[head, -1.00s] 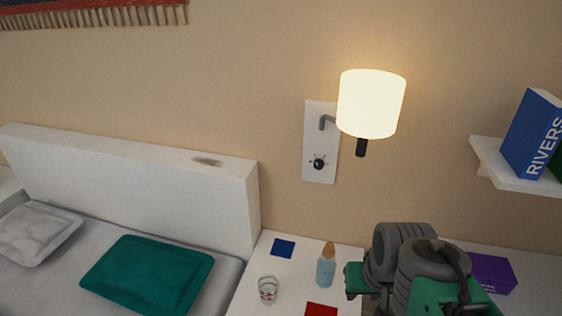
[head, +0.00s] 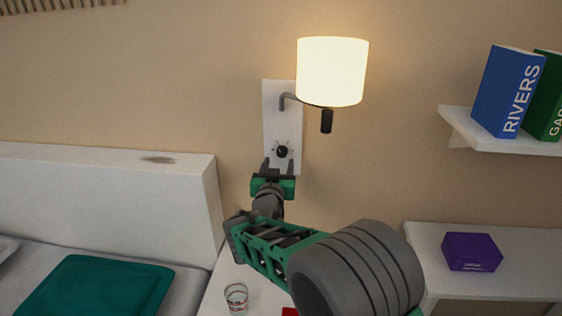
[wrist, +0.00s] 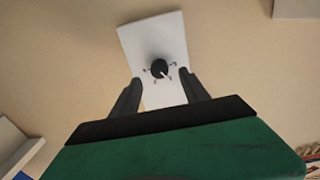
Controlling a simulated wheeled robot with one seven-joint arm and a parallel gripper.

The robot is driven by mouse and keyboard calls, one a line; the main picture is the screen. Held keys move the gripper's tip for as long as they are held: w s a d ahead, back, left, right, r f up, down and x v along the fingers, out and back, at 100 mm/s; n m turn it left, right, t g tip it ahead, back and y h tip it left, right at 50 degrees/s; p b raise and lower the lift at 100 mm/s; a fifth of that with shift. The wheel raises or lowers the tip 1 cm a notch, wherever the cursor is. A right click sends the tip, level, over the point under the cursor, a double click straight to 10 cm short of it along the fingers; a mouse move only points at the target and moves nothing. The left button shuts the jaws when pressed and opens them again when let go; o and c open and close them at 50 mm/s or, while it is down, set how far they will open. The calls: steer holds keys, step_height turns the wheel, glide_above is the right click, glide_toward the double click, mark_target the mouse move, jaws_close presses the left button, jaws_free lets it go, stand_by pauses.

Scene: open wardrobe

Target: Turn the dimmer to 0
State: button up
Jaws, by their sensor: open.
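The dimmer is a small black round knob (head: 282,151) low on a white wall plate (head: 269,97), with tick marks around it. A lit cream lamp shade (head: 333,71) hangs from the same plate on a grey bracket. My gripper (head: 278,165) is open just below the knob, its fingers pointing up at the plate. In the wrist view the knob (wrist: 160,68) lies ahead of and between the two open fingertips (wrist: 160,80), apart from them. A pale pointer mark shows on the knob; the numbers by the ticks are too small to read.
A black rod (head: 326,121) hangs under the shade, right of the knob. A white shelf (head: 480,133) with blue and green books is at the right. A glass (head: 236,298) and a purple box (head: 471,252) stand on white surfaces below. The headboard (head: 110,190) is at left.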

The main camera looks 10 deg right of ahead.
mark_target(281, 154)
steer(key=x, duration=0.5)
steer(key=shift+w+d+p, duration=0.1)
steer(key=shift+d+p, duration=0.05)
steer(key=shift+p, duration=0.15)
jaws_close()
